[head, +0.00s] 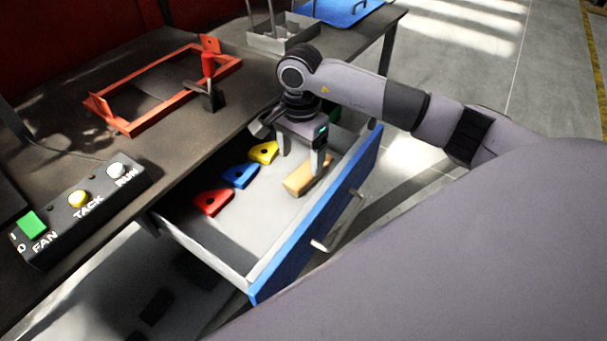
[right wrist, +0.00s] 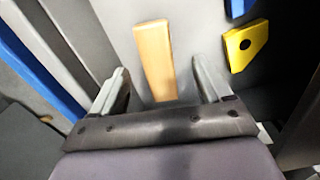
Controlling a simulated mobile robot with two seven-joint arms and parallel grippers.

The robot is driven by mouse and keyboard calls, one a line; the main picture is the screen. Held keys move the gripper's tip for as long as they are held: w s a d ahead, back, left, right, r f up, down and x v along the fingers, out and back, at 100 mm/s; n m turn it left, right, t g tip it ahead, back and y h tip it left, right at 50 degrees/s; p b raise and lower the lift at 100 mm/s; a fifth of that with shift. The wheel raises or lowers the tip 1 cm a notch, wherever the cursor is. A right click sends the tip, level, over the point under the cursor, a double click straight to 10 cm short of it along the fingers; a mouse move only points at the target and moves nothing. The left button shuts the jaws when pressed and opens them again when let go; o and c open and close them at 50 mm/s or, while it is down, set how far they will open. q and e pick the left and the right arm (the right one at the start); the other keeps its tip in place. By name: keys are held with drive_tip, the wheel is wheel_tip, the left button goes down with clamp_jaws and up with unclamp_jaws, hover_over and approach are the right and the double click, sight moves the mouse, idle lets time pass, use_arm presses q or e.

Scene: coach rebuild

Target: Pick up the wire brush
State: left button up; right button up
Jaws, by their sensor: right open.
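A tan wooden piece, which looks like the wire brush's handle (head: 299,183), lies in the open drawer near its blue front. No bristles show. My right gripper (head: 302,168) is open above it, pointing down, with one finger on each side in the head view. In the right wrist view the tan handle (right wrist: 154,58) lies between and beyond the open fingers of the right gripper (right wrist: 168,88). Its near end is hidden by the gripper body. I cannot tell whether a finger touches it. My left gripper is not in view.
The drawer (head: 245,264) also holds a red block (head: 212,203), a blue block (head: 240,176) and a yellow block (head: 263,152). The bench (head: 190,134) beside it carries a red frame (head: 140,125) and a button box (head: 80,205). The drawer's blue front (head: 318,215) has a bar handle.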

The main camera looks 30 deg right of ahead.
sight(304, 173)
drive_tip(key=f, duration=0.6)
drive_tip(key=shift+s+d+f+p, duration=0.2)
drive_tip(key=shift+d+f+p, duration=0.05)
drive_tip(key=shift+p, duration=0.05)
drive_tip(key=c, duration=1.1)
